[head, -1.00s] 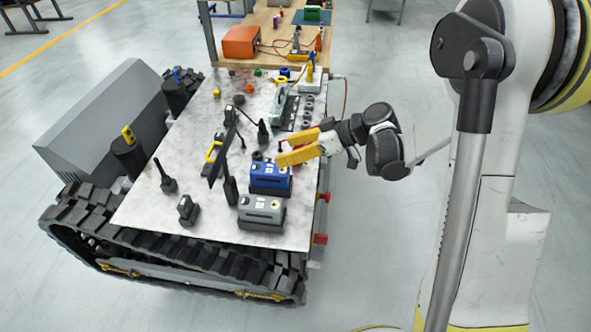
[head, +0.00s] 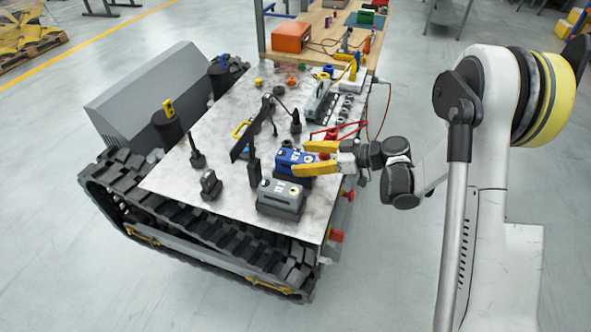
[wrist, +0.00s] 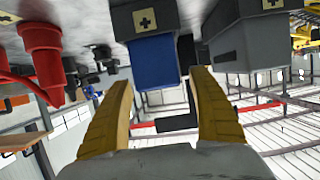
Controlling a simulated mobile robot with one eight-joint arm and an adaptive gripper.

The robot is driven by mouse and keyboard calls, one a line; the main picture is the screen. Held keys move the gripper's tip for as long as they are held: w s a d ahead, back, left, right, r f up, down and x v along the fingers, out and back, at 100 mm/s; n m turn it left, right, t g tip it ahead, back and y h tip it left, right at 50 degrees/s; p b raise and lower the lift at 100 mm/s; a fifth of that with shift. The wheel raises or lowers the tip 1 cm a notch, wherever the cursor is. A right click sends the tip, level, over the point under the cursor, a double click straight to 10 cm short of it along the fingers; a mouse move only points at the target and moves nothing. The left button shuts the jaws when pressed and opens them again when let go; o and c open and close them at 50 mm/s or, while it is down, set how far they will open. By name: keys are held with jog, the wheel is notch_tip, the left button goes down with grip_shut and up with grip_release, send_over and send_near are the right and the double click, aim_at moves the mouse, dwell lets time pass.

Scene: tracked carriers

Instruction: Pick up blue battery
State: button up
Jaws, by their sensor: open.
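The blue battery (head: 290,156) stands on the marbled top of the tracked carrier, just behind a grey battery (head: 282,195). My gripper (head: 300,158) is at the right end of the blue battery, its two yellow fingers apart and pointing left at it. In the wrist view the blue battery (wrist: 155,62) shows inverted, ahead of and between the fingertips of my open gripper (wrist: 162,80). Nothing is held between the fingers. Whether either finger touches the battery, I cannot tell. The grey battery (wrist: 240,48) is to the right there.
A black upright bar (head: 250,140) stands left of the batteries. A red-handled tool (head: 338,131) lies behind my gripper, and red cone-shaped parts (wrist: 42,55) show close at left in the wrist view.

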jog(key=x, duration=0.2)
jog(key=shift+w+a+f+b, duration=0.15)
jog(key=shift+a+f+b, duration=0.05)
jog(key=shift+a+b, duration=0.1)
jog(key=shift+r, duration=0.1)
jog(key=c, duration=1.5)
